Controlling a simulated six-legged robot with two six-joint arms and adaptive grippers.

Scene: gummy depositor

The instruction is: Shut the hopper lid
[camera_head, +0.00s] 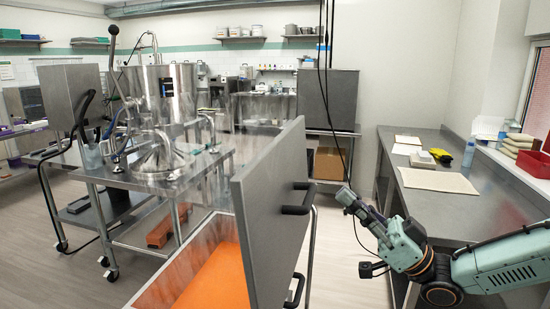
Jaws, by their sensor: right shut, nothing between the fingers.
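A large grey panel (268,215), which looks like the hopper lid, stands upright and open in the middle foreground. Two black handles (297,209) are on its right face, one above the other. To its left is the hopper (172,284), with pale, see-through-looking walls and an orange inside. My right gripper (346,197) is shut and empty. It appears to the right of the upper handle, with a gap between them in the picture. My left gripper is not in view.
A steel cart (150,180) with a shiny metal machine (165,90) stands at the left. A grey counter (440,215) with boards and a yellow item (468,154) runs along the right. A grey cabinet (328,100) stands behind the panel. Floor shows between panel and counter.

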